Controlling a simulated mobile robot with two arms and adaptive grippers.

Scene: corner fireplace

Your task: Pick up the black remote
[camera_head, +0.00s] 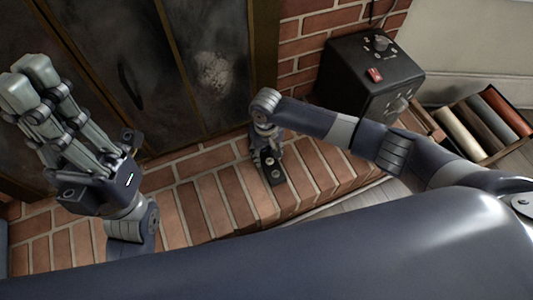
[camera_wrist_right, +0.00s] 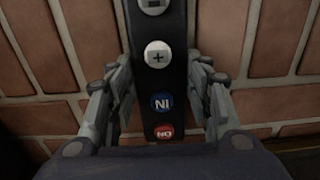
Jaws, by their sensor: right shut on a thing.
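The black remote (camera_head: 273,170) lies on or just above the brick hearth, its long side pointing toward me. It has round buttons. In the right wrist view the remote (camera_wrist_right: 172,80) runs up the middle between the fingers, with grey, blue and red buttons showing. My right gripper (camera_head: 264,136) reaches down from above at the remote's far end. Its two fingers stand on either side of the remote and are shut on it. My left gripper (camera_head: 30,82) is raised at the left, away from the remote. The gap between its fingers is unclear from this angle.
The brick hearth (camera_head: 205,205) is bare around the remote. Dark fireplace doors (camera_head: 115,50) stand behind it. A black box (camera_head: 355,75) with a red switch stands at the right. Beyond it is a wooden crate (camera_head: 462,95) with coloured rolls or spines.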

